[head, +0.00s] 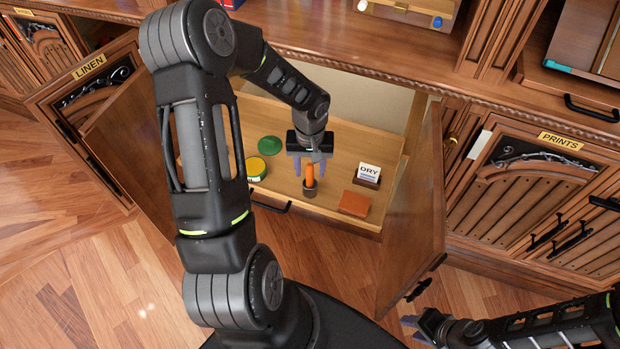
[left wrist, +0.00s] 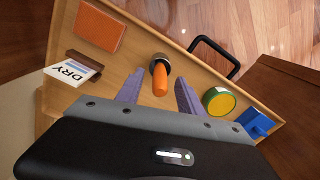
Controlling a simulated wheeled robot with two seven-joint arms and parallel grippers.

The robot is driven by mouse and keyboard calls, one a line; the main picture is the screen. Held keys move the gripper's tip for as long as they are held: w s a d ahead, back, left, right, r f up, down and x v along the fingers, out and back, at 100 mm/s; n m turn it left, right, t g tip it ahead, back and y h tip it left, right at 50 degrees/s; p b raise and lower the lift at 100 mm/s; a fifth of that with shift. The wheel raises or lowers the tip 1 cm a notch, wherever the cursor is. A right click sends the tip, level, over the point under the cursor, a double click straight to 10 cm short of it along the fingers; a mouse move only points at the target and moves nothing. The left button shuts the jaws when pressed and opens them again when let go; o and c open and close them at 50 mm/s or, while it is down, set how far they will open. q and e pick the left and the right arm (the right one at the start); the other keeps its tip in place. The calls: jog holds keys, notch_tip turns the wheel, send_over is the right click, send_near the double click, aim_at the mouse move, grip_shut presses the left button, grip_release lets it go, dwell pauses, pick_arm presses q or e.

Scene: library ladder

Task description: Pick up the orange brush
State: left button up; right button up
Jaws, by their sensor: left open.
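The orange brush (head: 310,177) stands on the pulled-out shelf inside the open cabinet, with its orange handle up and a dark round end below. It also shows in the left wrist view (left wrist: 160,80), between the two fingers and ahead of them. My left gripper (head: 311,168) is open above the brush, its purple fingers on either side of the handle; I cannot tell whether they touch it. The left wrist view shows the open fingers too (left wrist: 158,95). My right gripper (head: 425,325) is low at the right, away from the cabinet; its jaws are too unclear to judge.
On the shelf (head: 335,215) are a green-and-yellow tin (head: 256,168), a green disc (head: 269,145), an orange-brown block (head: 354,204) and a DRY card (head: 368,174). A blue object (left wrist: 256,123) shows in the wrist view. Open doors (head: 415,215) flank the shelf on both sides.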

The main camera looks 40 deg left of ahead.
aim_at(310, 179)
pick_arm(q)
notch_tip(310, 179, down, 3)
jog(key=shift+r, duration=0.1)
jog(key=shift+c, duration=0.2)
dwell(0.4)
grip_shut()
dwell(0.4)
